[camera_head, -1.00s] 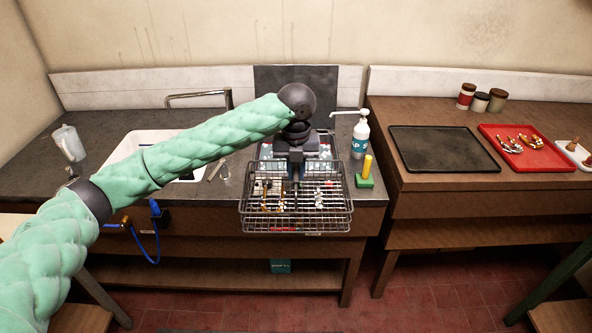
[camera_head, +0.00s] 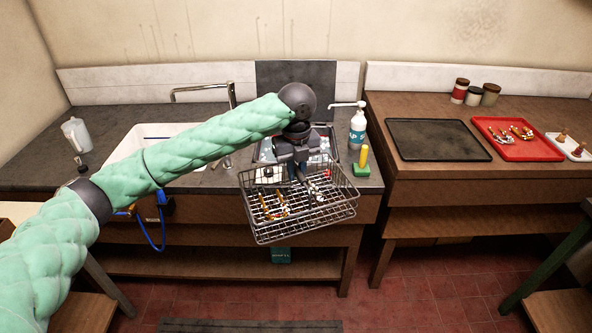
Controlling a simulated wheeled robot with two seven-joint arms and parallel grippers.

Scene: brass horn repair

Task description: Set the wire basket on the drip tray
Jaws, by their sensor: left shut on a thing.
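The wire basket (camera_head: 312,226) hangs from my left gripper (camera_head: 298,171), in front of the counter's front edge. My left gripper is shut on the basket at its back side. The basket looks turned and tilted, its right side higher in the picture. Several small brass and white parts lie inside it. A flat, dark tray, which looks like the drip tray (camera_head: 438,140), lies empty on the right-hand counter. The basket is apart from it, to its left and nearer me. My right gripper is not in view.
A white pump bottle (camera_head: 357,130) and a green block with a yellow handle (camera_head: 362,163) stand between basket and dark tray. A red tray (camera_head: 517,149) with parts lies right of the dark tray. A metal tray (camera_head: 266,151) is behind my gripper. The sink (camera_head: 137,147) is left.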

